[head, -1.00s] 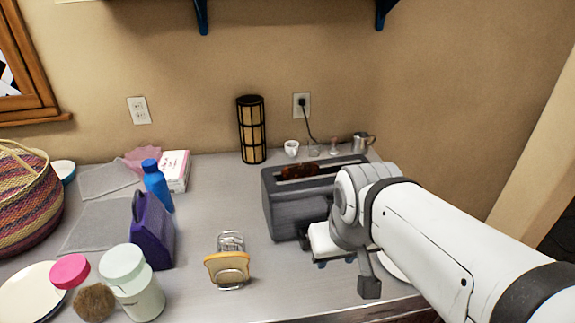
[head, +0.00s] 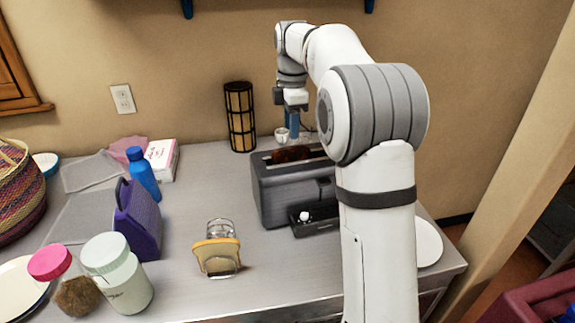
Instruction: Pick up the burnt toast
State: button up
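The burnt toast (head: 290,154) is a dark brown slice sticking up a little from the slot of the grey toaster (head: 283,195). My gripper (head: 293,130) points down with blue fingers, just above or behind the toast in the head view. I cannot tell its exact depth. The fingertips are small and partly hidden, so whether they are open or shut does not show. The toast looks seated in the slot, and I see no contact with it. My arm hides the toaster's right end.
A wire rack (head: 221,232) holds a pale bread slice (head: 217,257) in front of the toaster. A black lantern-like lamp (head: 240,117) and a white cup (head: 282,135) stand behind. A purple container (head: 137,218) and jars are left. A white plate (head: 428,243) lies right.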

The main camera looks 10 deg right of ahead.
aim_at(291, 147)
jog(key=shift+w+f, duration=0.25)
jog(key=shift+f, duration=0.1)
jog(key=f, duration=0.3)
jog(key=f+p, duration=0.1)
jog(key=f, duration=0.3)
jog(key=shift+w+d+f, duration=0.1)
jog(key=shift+w, duration=0.1)
grip_shut()
